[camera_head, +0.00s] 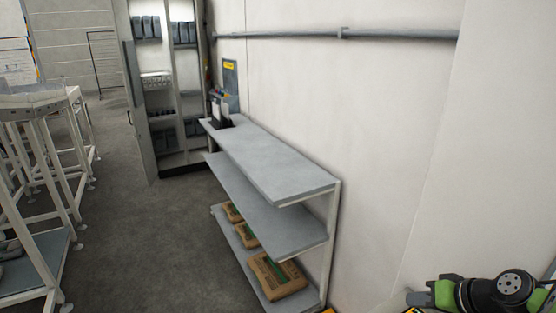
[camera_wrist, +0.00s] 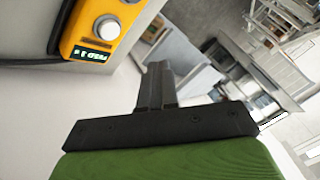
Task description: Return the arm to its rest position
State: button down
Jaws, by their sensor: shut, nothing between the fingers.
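My gripper (camera_wrist: 156,84) shows in the wrist view with its dark fingers together and nothing between them. Its black mounting bar and green body fill the bottom of that view. In the head view my gripper (camera_head: 420,298) is at the lower right corner, beside the white wall, with a green and black part of my arm behind it. It is apart from the shelf unit to its left. The rest of my arm runs out of the picture at the right edge.
A grey three-tier shelf unit (camera_head: 280,185) stands along the wall, with several brown packages (camera_head: 278,277) on its lowest tier. An open cabinet (camera_head: 172,100) is behind it. A metal frame stand (camera_head: 40,200) is at left. The floor between (camera_head: 140,240) is clear. A yellow control box (camera_wrist: 98,28) is near my gripper.

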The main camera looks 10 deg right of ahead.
jog(key=s+a+r+n+g+h, duration=0.1)
jog(key=a+r, duration=0.2)
jog(key=a, duration=0.5)
jog(key=s+a+r+n+g+h, duration=0.1)
jog(key=a+r+n+g, duration=0.15)
jog(key=a, duration=0.55)
jog(key=s+a+r+t+h, duration=0.1)
jog(key=s+a, duration=0.2)
jog(key=s, duration=0.3)
jog(key=s+a+r, duration=0.2)
jog(key=s, duration=0.5)
jog(key=shift+a+t+h, duration=0.35)
jog(key=shift+a+h, duration=0.05)
